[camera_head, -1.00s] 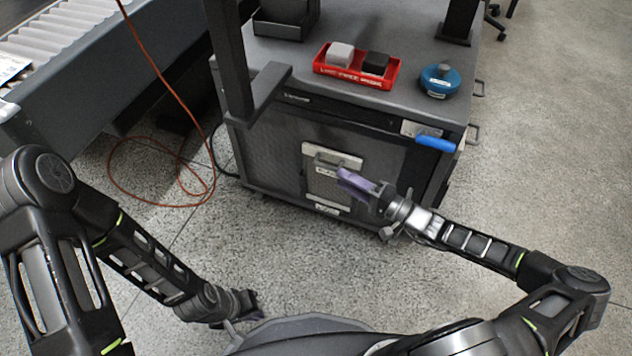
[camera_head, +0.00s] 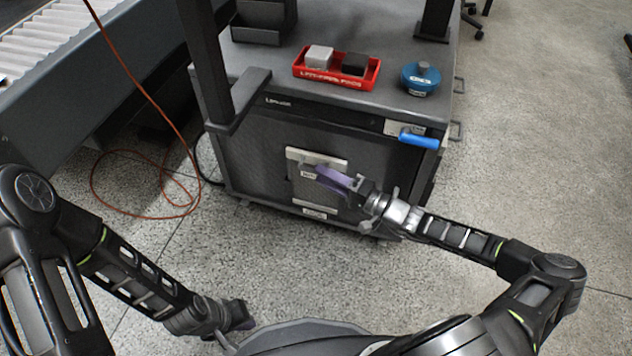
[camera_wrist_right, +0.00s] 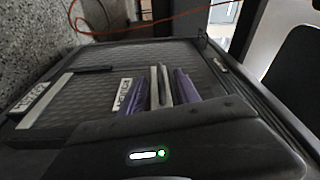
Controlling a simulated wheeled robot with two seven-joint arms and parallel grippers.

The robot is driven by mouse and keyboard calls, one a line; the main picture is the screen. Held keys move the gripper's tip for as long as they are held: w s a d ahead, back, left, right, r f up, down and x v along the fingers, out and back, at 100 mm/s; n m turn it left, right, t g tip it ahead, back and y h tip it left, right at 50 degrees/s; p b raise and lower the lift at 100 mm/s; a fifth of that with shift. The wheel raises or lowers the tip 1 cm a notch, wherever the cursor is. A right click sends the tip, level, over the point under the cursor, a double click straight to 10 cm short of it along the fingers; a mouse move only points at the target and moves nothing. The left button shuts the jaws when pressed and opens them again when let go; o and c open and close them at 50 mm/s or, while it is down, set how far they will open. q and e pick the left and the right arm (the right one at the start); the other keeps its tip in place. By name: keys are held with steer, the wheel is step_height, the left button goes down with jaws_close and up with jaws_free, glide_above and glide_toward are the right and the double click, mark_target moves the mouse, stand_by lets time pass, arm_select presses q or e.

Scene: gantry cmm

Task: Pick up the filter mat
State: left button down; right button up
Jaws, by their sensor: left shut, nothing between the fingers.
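No loose filter mat can be made out; a dark textured panel (camera_head: 305,190) with a pale handle strip (camera_head: 298,155) and small labels is set in the cabinet's front. The same panel appears in the right wrist view (camera_wrist_right: 85,100). My right gripper (camera_head: 325,176) is at the handle, its purple fingers apart. In the right wrist view the fingers (camera_wrist_right: 158,100) lie on either side of a pale grey handle (camera_wrist_right: 158,82), with a gap at least on the left. My left gripper (camera_head: 245,315) is shut and empty, low near my base, away from the cabinet.
On top of the dark cabinet (camera_head: 270,85) are a red tray (camera_head: 335,83) with a light and a dark block, a blue round container (camera_head: 420,80) and a dark bin (camera_head: 258,20). A blue handle (camera_head: 418,139) juts from the front. An orange cable (camera_head: 150,210) loops on the floor.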

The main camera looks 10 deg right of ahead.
mark_target(309, 168)
steer(key=b+x, duration=0.2)
steer(key=x, duration=0.3)
steer(key=shift+s+f, duration=0.1)
stand_by(0.4)
jaws_close()
stand_by(1.3)
